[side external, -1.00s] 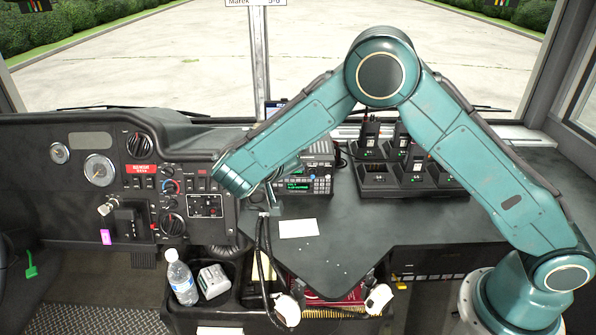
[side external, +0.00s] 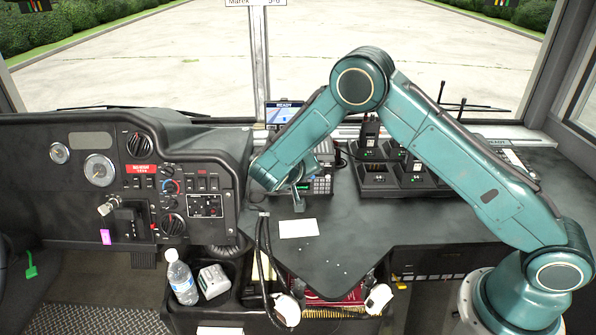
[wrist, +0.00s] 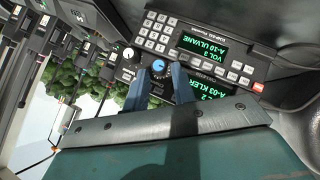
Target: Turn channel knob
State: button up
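The radio (side external: 322,184) on the desk is partly covered by my arm in the side view. In the wrist view its panel (wrist: 205,68) appears upside down, with a green-lit display, several keys and two knobs. One knob (wrist: 158,66) has a blue face; the other, dark with a pale cap (wrist: 128,53), is to its left. My gripper (wrist: 161,75) has its two blue-grey fingers apart, with the blue-faced knob between or just beyond the tips. I cannot tell whether either finger touches it. In the side view my gripper (side external: 298,195) is in front of the radio.
A second green display (wrist: 205,92) is partly hidden behind the right finger. A charger rack with handheld radios (side external: 395,177) stands right of the radio. A white paper (side external: 298,228) lies on the desk in front. The dashboard (side external: 200,185) is left.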

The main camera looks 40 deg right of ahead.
jog(key=shift+d+f, duration=0.1)
jog(key=shift+d, duration=0.05)
grip_shut()
dwell(0.4)
jog(key=shift+s+d+m+t+y, duration=0.25)
jog(key=shift+m+t+y, duration=0.65)
jog(key=shift+t+y, duration=0.2)
jog(key=shift+s+d+m+t+y, duration=0.3)
jog(key=shift+m+t+y, duration=0.6)
jog(key=shift+t+y, duration=0.2)
jog(key=shift+s+d+m+t+y, duration=0.2)
jog(key=shift+d+m+t+y, duration=0.05)
jog(key=shift+m+t+y, duration=0.75)
